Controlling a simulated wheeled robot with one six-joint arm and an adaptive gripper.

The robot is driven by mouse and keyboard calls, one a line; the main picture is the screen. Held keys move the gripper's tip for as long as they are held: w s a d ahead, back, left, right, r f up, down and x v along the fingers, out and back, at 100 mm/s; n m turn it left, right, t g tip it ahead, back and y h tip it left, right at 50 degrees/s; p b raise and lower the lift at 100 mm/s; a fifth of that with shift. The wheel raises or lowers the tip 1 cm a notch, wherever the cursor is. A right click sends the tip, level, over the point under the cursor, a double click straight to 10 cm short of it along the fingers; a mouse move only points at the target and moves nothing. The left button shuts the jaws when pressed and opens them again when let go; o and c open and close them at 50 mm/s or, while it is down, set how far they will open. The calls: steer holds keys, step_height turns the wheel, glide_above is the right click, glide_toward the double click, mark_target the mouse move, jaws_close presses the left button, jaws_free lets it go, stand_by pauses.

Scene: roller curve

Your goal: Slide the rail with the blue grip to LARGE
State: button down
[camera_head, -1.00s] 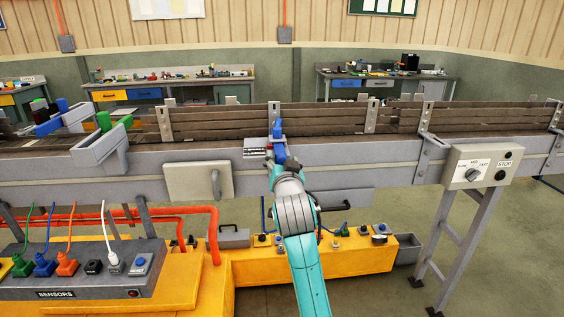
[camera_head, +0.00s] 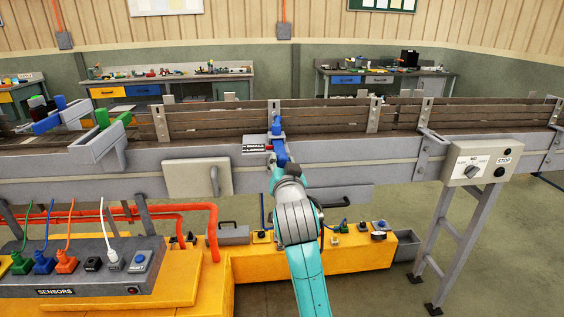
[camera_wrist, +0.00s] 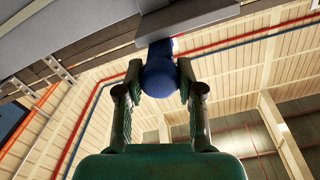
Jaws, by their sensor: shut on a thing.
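In the wrist view, the round end of the grip (camera_wrist: 160,77) is between my two fingers. My gripper (camera_head: 281,158) is shut on it, one finger on each side. A small label plate (camera_head: 255,144) with a red strip is on the frame just left of the grip. Its lettering is too small to read, and my gripper is close to its right edge.
A grey switch panel (camera_head: 197,178) is on the frame to the left. A control box (camera_head: 476,163) with a knob and STOP label is to the right. Green grip (camera_head: 102,119) and blue grip (camera_head: 47,124) show farther left. A yellow base with a SENSORS box (camera_head: 85,270) stands below.

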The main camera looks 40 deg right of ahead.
steer(key=c, duration=0.7)
jaws_free()
steer(key=shift+s+a, duration=0.1)
steer(key=v, duration=1.2)
steer(key=s+a+f+n+t+y, duration=0.1)
steer(key=s+a+f+n+y, duration=0.4)
steer(key=f, duration=0.6)
steer(key=s+a+f+n+y, duration=0.1)
steer(key=s+a+f+n, duration=0.1)
steer(key=s+a+f, duration=0.75)
steer(key=s+a+f+n+y, duration=0.1)
steer(key=s+f, duration=0.1)
steer(key=s, duration=0.5)
steer(key=s+a+f+n+y, duration=0.1)
steer(key=s+f, duration=0.2)
steer(key=s, duration=0.5)
steer(key=s+a+f+n+g+y, duration=0.1)
steer(key=s+f+y, duration=0.1)
steer(key=s, duration=0.5)
steer(key=shift+s+a+f, duration=0.3)
steer(key=shift+s+f, duration=0.1)
steer(key=shift+f, duration=0.35)
